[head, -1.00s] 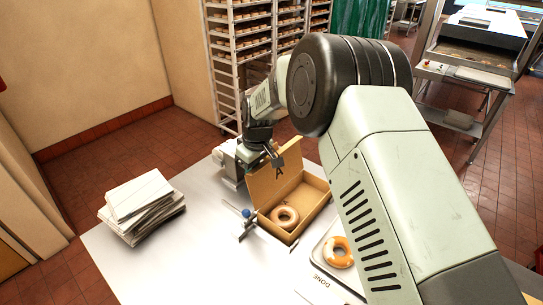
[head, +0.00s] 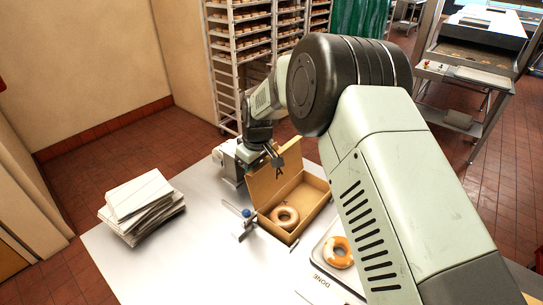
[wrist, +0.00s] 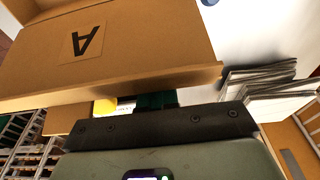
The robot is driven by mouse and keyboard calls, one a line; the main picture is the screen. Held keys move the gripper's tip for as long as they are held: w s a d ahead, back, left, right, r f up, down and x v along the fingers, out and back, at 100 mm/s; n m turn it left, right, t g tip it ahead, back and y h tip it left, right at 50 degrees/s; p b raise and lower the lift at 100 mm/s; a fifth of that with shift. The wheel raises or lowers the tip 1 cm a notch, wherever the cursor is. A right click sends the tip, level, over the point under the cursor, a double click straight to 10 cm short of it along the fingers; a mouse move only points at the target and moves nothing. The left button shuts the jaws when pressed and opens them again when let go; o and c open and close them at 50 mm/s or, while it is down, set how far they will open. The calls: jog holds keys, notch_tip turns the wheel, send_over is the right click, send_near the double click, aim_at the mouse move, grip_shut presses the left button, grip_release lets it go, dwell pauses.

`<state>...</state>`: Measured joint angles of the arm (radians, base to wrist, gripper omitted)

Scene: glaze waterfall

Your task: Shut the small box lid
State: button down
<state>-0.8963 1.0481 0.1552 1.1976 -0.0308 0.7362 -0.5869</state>
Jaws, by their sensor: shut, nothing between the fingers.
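A small brown cardboard box (head: 314,196) stands open on the table with a glazed ring doughnut (head: 285,217) inside. Its lid (head: 262,188) stands raised along the box's back left side and carries a letter A. In the wrist view the lid (wrist: 150,45) fills the upper left, close to the gripper. My gripper (head: 276,159) is shut and empty at the lid's upper edge. Whether it touches the lid cannot be told.
A blue-topped tool (head: 245,214) lies just left of the box. A paper stack (head: 140,200) sits at the table's left. A tray marked DONE with another doughnut (head: 338,252) is at the front right, partly behind my arm. A tall rack (head: 226,70) stands behind.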

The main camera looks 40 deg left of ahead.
jog(key=d, duration=0.9)
jog(key=shift+d, duration=0.35)
dwell(1.2)
dwell(0.5)
jog(key=shift+r, duration=3)
